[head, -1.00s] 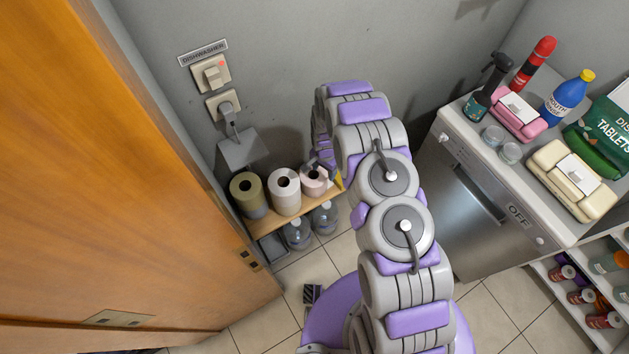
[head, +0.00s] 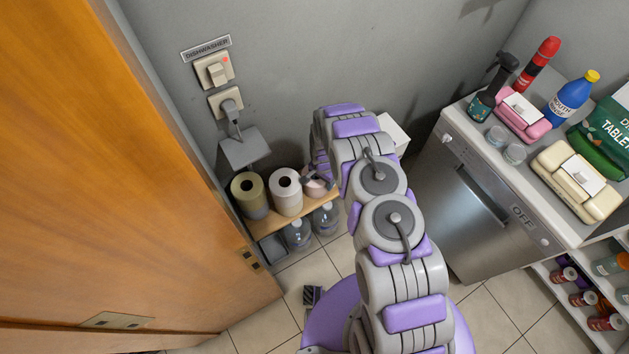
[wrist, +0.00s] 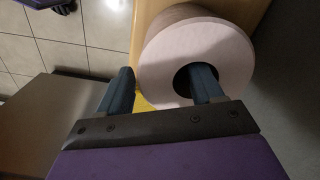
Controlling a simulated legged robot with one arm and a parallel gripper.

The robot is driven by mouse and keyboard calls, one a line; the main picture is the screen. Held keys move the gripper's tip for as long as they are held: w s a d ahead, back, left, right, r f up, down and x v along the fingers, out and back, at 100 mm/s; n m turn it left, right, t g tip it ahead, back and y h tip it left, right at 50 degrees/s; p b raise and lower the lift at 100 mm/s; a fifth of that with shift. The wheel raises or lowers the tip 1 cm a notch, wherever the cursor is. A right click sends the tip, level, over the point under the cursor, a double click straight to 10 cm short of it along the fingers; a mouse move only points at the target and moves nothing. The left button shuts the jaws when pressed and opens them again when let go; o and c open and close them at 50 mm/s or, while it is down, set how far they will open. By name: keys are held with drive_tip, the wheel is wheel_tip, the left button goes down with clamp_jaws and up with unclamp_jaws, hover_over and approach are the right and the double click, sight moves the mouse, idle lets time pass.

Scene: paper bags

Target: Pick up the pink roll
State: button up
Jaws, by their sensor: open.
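The pink roll (head: 314,183) stands at the right end of a small wooden shelf, partly hidden by my arm in the head view. In the wrist view the pink roll (wrist: 200,50) fills the upper middle, its dark core hole facing the camera. My gripper (wrist: 162,88) is open. One finger is over or in the core hole; the other is to the left, outside the roll's rim. I cannot tell how deep the fingers reach. In the head view my gripper (head: 310,181) is small at the roll, its fingertips unclear.
A white roll (head: 286,190) and an olive roll (head: 249,194) stand left of the pink one on the shelf (head: 262,226). Clear bottles (head: 298,234) sit below. A wall is behind, a wooden door (head: 130,180) left, a dishwasher (head: 455,190) right.

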drive_tip(key=shift+d, duration=0.3)
drive_tip(key=c, duration=0.7)
drive_tip(key=shift+a, duration=0.15)
drive_tip(key=c, duration=0.4)
drive_tip(key=shift+r, duration=0.1)
